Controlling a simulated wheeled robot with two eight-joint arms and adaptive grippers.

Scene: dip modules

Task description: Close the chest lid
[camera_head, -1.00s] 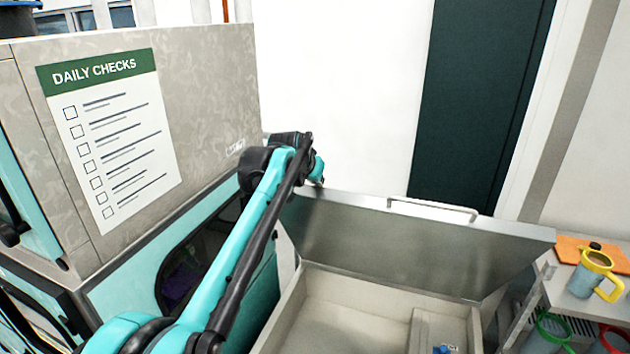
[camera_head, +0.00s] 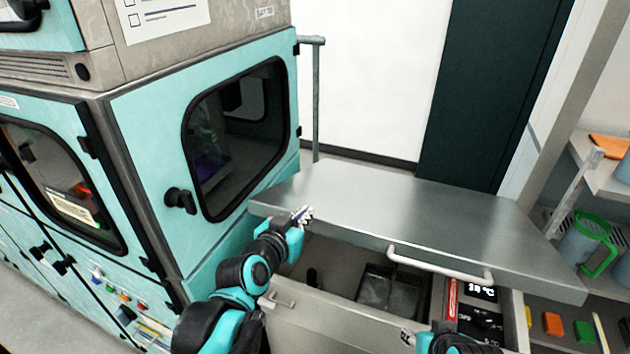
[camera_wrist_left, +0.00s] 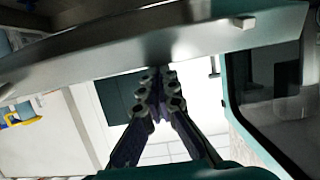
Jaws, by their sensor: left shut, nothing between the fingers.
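The chest lid (camera_head: 400,212) is a flat grey metal panel with a pale bar handle (camera_head: 440,265) on its front edge. It is tilted partway down over the chest (camera_head: 335,322), with its front edge apart from the rim. The interior still shows below it. My left gripper (camera_head: 303,215) is at the lid's left front corner; whether it touches is unclear. In the left wrist view its fingers (camera_wrist_left: 159,78) are together and empty, close to the lid's edge (camera_wrist_left: 120,62). A part of my right arm shows at the bottom; its gripper (camera_head: 408,336) is barely visible.
A teal cabinet (camera_head: 150,120) with a dark window stands close on the left. Inside the chest are a dark metal bin (camera_head: 390,292) and a temperature display (camera_head: 482,292). A shelf with a green-handled mug (camera_head: 588,245) is at the right.

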